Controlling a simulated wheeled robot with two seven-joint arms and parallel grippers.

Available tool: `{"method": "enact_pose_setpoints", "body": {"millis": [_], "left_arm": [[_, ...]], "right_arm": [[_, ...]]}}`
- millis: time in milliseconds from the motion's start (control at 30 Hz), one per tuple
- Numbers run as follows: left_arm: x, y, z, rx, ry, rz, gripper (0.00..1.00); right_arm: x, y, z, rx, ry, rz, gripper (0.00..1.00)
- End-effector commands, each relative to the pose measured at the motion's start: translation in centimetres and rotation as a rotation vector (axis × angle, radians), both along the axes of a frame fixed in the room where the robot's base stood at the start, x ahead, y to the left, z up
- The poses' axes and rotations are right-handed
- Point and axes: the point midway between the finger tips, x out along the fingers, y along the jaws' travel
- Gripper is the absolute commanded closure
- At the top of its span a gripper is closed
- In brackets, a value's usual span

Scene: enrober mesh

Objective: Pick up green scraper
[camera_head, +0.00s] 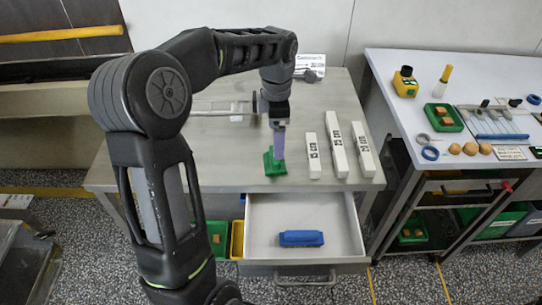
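The green scraper (274,164) is on the grey table (215,165), left of the white labelled bars. My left gripper (279,154) points down from above, its purplish finger part reaching the scraper's top edge. From this angle I cannot tell whether the fingers are open or shut, or whether they touch the scraper. My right gripper is not in view.
Below, an open drawer (335,215) holds a blue brush-like block (301,238). A white side table (390,75) with tools and green trays is on the right.

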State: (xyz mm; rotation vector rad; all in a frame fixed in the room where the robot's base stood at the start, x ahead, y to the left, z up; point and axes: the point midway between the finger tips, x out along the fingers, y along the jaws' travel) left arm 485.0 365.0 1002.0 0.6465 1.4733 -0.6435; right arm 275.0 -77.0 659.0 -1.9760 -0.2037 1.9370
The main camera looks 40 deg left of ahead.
Motion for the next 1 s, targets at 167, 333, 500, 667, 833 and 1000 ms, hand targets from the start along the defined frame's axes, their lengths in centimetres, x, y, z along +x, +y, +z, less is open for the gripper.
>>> {"method": "enact_pose_setpoints", "body": {"millis": [167, 333, 500, 667, 833, 1000], "left_arm": [[0.0, 0.1, -0.9, 0.0, 0.003, 0.001, 0.09], [0.0, 0.1, -2.5, 0.001, 0.002, 0.001, 0.09], [0.0, 0.1, -2.6, 0.001, -0.001, 0.001, 0.09], [0.0, 0.1, -2.8, 0.001, 0.001, 0.001, 0.09], [0.1, 0.2, -4.4, -0.002, 0.005, 0.0, 0.09], [0.2, 0.3, -7.0, -0.001, 0.004, 0.001, 0.09]], "right_arm": [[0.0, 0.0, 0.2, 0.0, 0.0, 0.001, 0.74], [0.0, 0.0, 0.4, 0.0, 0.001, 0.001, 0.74], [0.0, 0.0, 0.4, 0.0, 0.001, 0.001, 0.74], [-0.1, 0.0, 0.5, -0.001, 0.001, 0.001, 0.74], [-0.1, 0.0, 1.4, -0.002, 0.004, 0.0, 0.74], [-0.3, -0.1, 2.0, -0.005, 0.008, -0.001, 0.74]]}}
